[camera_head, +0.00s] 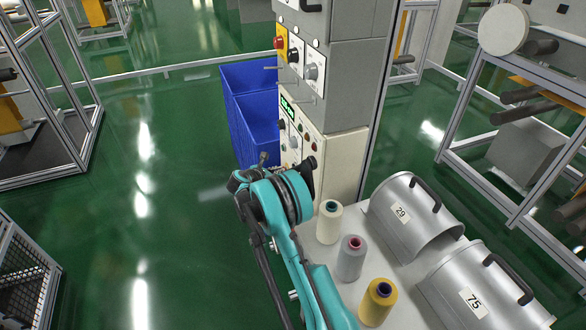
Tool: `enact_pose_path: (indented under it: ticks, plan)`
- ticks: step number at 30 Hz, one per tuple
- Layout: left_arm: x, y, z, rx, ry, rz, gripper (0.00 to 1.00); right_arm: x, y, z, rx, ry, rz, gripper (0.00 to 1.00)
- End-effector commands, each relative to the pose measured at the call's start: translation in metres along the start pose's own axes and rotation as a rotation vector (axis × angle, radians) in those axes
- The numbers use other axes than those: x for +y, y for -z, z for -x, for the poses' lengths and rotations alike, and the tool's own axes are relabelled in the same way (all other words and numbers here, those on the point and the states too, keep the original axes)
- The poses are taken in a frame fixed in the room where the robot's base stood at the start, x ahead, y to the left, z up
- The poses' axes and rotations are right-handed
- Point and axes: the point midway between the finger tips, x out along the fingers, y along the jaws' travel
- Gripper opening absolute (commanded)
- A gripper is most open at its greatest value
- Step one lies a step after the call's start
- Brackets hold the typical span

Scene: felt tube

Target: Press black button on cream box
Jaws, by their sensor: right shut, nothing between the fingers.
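The cream box (343,160) stands at the centre, below a grey cabinet. Its front has a small green display (287,107) and several small buttons and knobs. Some are dark, but they are too small to tell apart surely. My right gripper (309,166) is dark and shut, with nothing in it, close to the lower part of the box front. I cannot tell whether it touches the box. My teal right arm hides part of the lower front. My left gripper is not in view.
Blue bins (250,110) stand left of the box. Cream, grey and yellow thread cones (351,259) stand on a white table, beside metal covers marked 29 (415,215) and 75 (490,290). A red button (280,43) on yellow sits higher up. Green floor is open at left.

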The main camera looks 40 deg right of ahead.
Motion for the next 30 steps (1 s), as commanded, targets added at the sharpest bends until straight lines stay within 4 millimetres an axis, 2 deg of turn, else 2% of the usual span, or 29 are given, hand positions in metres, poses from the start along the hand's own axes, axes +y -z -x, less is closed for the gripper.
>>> enact_pose_path:
  ticks: [9, 30]
  plan:
    - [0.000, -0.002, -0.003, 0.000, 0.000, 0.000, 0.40, 0.013, 0.014, 0.019, 0.000, 0.000, 0.000, 0.00]
    - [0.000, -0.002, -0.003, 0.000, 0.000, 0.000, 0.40, 0.014, 0.014, 0.019, 0.000, 0.000, 0.000, 0.00]
